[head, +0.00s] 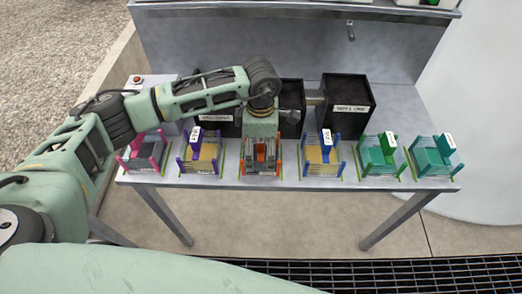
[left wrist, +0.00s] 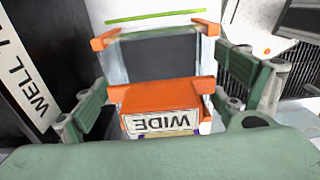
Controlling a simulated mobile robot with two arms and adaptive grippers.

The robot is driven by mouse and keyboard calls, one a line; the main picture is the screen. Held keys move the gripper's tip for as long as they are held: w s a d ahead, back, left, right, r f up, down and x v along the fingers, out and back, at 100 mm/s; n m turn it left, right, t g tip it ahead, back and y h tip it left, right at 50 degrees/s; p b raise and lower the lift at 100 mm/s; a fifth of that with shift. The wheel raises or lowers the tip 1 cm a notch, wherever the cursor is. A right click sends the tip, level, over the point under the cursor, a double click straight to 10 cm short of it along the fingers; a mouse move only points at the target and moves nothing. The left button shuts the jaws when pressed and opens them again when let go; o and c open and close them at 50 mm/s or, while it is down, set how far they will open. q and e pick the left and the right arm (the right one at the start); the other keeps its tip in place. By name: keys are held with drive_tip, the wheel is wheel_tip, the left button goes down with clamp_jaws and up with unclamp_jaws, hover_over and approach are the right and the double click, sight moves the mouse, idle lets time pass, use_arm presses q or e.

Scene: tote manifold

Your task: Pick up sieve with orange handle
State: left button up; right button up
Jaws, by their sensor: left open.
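The sieve with the orange handle (head: 260,167) stands on the table in the middle of a row of similar sieves. In the left wrist view its orange handle (left wrist: 165,95) carries a label reading WIDE, and a dark panel shows beyond it. My left gripper (head: 261,138) is right above and behind this sieve in the head view and covers part of it. In the left wrist view the open fingers of my left gripper (left wrist: 160,74) stand on either side of the orange handle, with visible gaps. My right gripper is not in view.
A pink sieve (head: 144,156) and a purple sieve (head: 202,156) stand to the left. A blue-handled sieve (head: 322,158) and two green sieves (head: 378,158) stand to the right. Black bins (head: 345,110) stand behind the row. A red button (head: 137,79) is at the back left.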

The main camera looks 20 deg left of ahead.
use_arm(q)
drive_tip(key=shift+f, duration=0.7)
drive_tip(key=shift+c, duration=0.5)
drive_tip(key=c, duration=0.9)
drive_tip(key=shift+c, duration=0.2)
drive_tip(key=shift+r, duration=0.1)
